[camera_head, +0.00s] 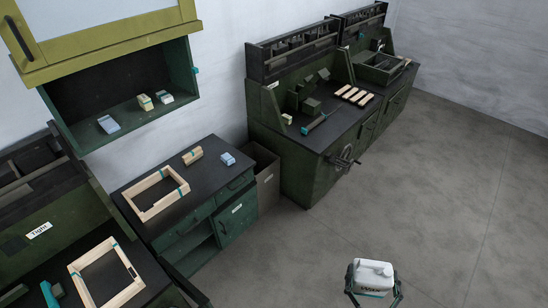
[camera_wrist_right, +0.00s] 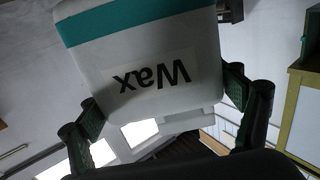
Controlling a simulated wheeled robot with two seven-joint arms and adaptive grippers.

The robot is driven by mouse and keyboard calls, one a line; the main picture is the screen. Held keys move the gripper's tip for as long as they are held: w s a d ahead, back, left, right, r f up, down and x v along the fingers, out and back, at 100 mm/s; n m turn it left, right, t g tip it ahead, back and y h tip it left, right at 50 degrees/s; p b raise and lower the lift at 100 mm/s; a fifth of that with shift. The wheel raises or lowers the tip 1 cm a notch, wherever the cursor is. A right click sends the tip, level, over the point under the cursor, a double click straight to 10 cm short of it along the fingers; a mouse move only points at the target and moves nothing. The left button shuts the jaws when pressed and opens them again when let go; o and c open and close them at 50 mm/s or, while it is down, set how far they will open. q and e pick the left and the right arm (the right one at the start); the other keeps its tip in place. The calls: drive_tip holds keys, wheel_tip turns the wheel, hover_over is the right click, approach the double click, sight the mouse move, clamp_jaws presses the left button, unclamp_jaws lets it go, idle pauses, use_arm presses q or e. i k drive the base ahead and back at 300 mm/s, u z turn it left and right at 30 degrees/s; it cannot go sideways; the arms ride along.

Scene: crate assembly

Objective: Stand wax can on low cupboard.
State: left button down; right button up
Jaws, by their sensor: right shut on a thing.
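The white wax can (camera_head: 374,272) is held in my right gripper (camera_head: 374,284), out over open floor at the bottom right of the head view. In the right wrist view the wax can (camera_wrist_right: 150,60) shows a teal band and the word "Wax", upside down in that picture. The fingers of the right gripper (camera_wrist_right: 165,100) press on both sides of it. The low cupboard (camera_head: 212,165), green with a black top, stands at centre left, well apart from the can. My left gripper does not show.
On the low cupboard lie a wooden frame (camera_head: 157,208), a wooden block (camera_head: 192,155) and a blue item (camera_head: 228,159). A dark bin (camera_head: 267,180) stands beside it. An open wall cabinet (camera_head: 70,138) hangs above. Workbenches flank it; the floor between is clear.

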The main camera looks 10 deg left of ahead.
sight(209, 177)
drive_tip(key=z, duration=0.05)
drive_tip(key=i, duration=0.85)
drive_tip(key=u, duration=1.05)
drive_tip(key=i, duration=0.8)
drive_tip(key=u, duration=0.9)
